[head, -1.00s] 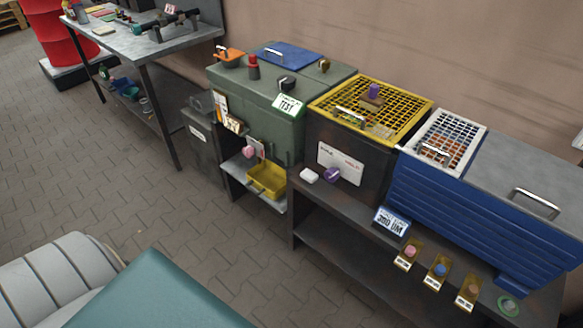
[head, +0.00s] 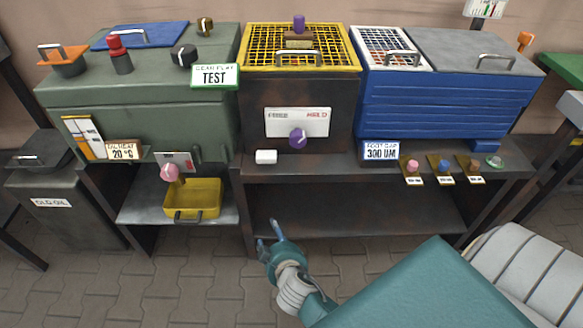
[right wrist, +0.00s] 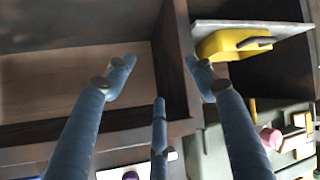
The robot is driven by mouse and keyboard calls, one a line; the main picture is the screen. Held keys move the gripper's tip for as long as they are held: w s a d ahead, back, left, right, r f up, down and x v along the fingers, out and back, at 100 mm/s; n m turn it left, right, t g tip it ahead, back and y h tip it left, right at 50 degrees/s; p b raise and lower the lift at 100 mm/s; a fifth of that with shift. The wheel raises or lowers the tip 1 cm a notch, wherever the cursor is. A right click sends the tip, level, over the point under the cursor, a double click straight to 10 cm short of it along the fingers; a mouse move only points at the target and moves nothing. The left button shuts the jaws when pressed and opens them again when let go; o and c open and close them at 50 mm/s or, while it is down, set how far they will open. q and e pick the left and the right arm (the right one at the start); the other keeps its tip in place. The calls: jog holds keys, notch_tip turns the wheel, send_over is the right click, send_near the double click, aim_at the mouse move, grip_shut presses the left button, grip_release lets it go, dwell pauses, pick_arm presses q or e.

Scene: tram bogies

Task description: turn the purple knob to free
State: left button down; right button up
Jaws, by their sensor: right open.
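The purple knob (head: 298,139) sits on a white plate (head: 283,122) on the front of the dark box under the yellow grid. The plate reads FREE at left and HELD at right. A pale mark on the knob seems to point up and right, towards HELD. My right gripper (head: 270,236) is open and empty, below the knob and in front of the lower shelf, well apart from it. In the right wrist view its fingers (right wrist: 160,82) are spread with nothing between them. The plate's edge shows at the bottom there. My left gripper is out of view.
A pink knob (head: 170,173) and a yellow tray (head: 193,193) are to the left. A white block (head: 266,157) lies on the ledge below the plate. Pink, blue and brown buttons stand to the right. The lower shelf (head: 350,210) is empty.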

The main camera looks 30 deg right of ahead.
jog(key=w+d+r+m+t+h+b, duration=0.3)
jog(key=d+r+b, duration=0.15)
jog(key=r, duration=0.65)
jog(key=m+t+h+b, duration=0.1)
jog(key=m+h+b, duration=0.2)
send_near(298, 143)
jog(key=p+x, duration=0.1)
jog(key=x, duration=0.7)
jog(key=shift+w+d, duration=0.3)
jog(key=shift+w, duration=0.25)
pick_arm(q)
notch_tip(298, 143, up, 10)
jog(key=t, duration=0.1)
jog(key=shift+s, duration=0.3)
pick_arm(e)
jog(key=c, duration=1.1)
